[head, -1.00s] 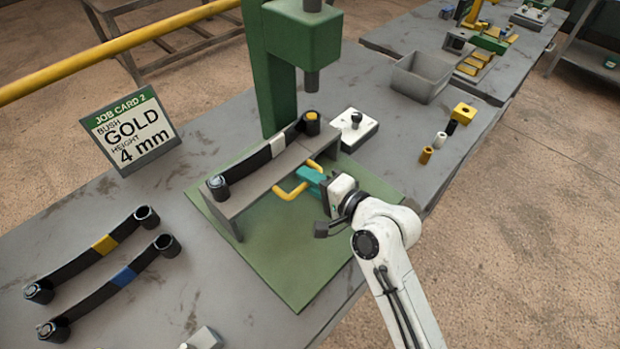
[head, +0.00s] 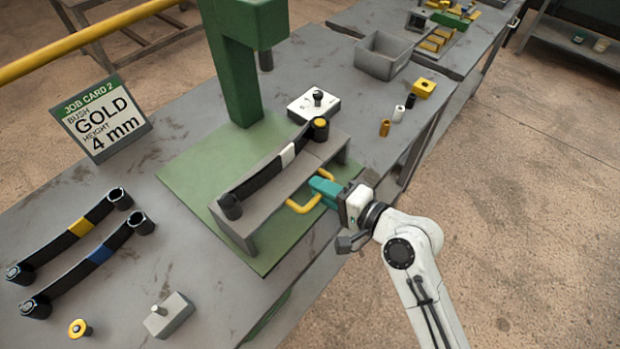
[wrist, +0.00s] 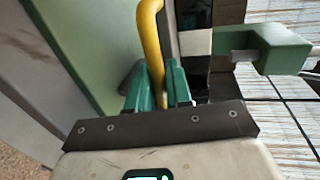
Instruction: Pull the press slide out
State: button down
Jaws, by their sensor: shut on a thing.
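The press slide (head: 262,209) is a grey bench-like carriage over a green base plate (head: 180,172). A black leaf spring (head: 262,176) with a white band lies on it, a gold bush (head: 320,123) at its far eye. A yellow handle (head: 303,207) is on the slide's front side. My gripper (head: 322,189), with teal fingers, is shut on this handle. In the wrist view the yellow handle (wrist: 150,40) runs down between the two fingers (wrist: 158,90). The green press (head: 236,75) stands behind, its ram (head: 266,60) clear of the spring in the picture.
Two more springs, yellow-banded (head: 75,230) and blue-banded (head: 98,255), lie at left by the job card (head: 100,118). A white block with a knob (head: 314,104) stands behind the slide. Small bushes (head: 398,114) and a grey bin (head: 386,56) are at back right. The bench's front edge is close.

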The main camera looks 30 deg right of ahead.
jog(key=shift+s+d+f, duration=0.1)
jog(key=shift+s+d, duration=0.1)
jog(key=shift+s, duration=0.3)
jog(key=shift+s+d+f, duration=0.1)
jog(key=shift+s+d, duration=0.05)
jog(key=shift+s, duration=0.35)
jog(key=c, duration=1.2)
grip_release()
jog(key=shift+s+r, duration=0.1)
jog(key=b+v, duration=0.2)
jog(key=v, duration=0.9)
